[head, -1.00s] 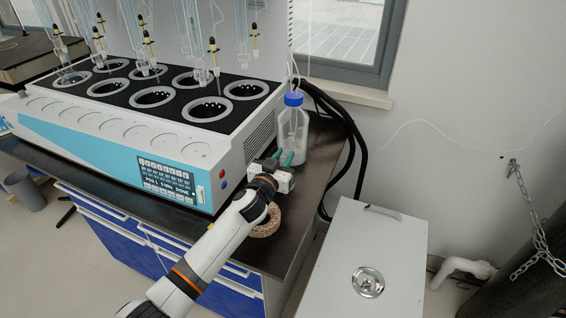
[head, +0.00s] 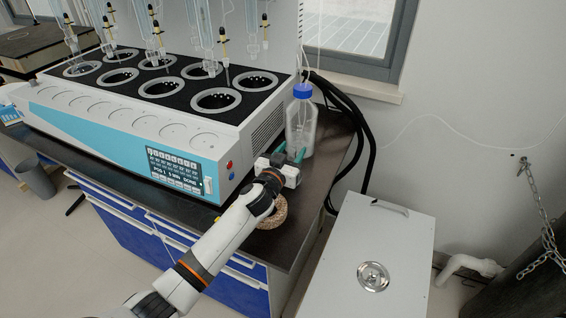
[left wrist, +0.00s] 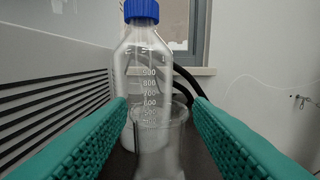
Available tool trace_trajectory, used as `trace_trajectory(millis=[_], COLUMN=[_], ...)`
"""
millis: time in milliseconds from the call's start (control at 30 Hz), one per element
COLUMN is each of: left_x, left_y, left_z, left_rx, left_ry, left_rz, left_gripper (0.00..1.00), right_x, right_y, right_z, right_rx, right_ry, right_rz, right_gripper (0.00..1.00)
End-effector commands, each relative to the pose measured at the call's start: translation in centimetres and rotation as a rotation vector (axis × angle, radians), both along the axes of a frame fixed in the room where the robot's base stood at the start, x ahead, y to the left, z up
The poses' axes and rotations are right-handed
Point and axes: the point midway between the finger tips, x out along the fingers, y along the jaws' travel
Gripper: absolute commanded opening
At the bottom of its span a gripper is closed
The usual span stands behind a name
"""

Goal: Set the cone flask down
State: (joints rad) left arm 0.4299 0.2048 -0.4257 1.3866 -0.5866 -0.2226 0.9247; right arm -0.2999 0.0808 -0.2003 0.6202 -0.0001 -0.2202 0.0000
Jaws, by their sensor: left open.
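The clear cone flask (left wrist: 160,155) shows in the left wrist view, upright, with its round rim in front of the bottle. It is between my two teal fingertips, with a gap on each side. Its base is cut off by the lower edge, and I cannot make the flask out in the head view. My left gripper (head: 291,154) is open at the right end of the dark bench; its fingers also frame the left wrist view (left wrist: 160,112). My right gripper is not in view.
A clear bottle with a blue cap (head: 301,125) stands just beyond my left gripper; it also shows in the left wrist view (left wrist: 140,60). The white distiller (head: 185,135) is close on the left. A cork ring (head: 274,213) lies partly under my arm near the bench edge (head: 318,195).

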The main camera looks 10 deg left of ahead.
Motion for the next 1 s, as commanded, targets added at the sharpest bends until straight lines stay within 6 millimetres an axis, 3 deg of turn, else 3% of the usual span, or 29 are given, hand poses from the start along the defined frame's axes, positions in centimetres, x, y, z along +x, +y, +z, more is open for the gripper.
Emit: trace_trajectory(millis=[500,700,1000], left_x=[-9.8,-11.3,-11.4], left_y=[1.9,2.3,2.3], left_z=[-0.3,-0.2,-0.2], left_rx=[0.000,0.000,0.001], left_ry=[0.003,0.003,0.003], left_rz=[0.000,0.001,0.001], left_gripper=[0.47,0.47,0.47], right_x=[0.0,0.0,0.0], right_y=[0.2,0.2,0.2], right_z=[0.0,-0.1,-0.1], right_rx=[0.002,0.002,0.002], right_ry=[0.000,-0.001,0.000], right_rz=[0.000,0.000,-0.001], right_gripper=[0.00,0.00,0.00])
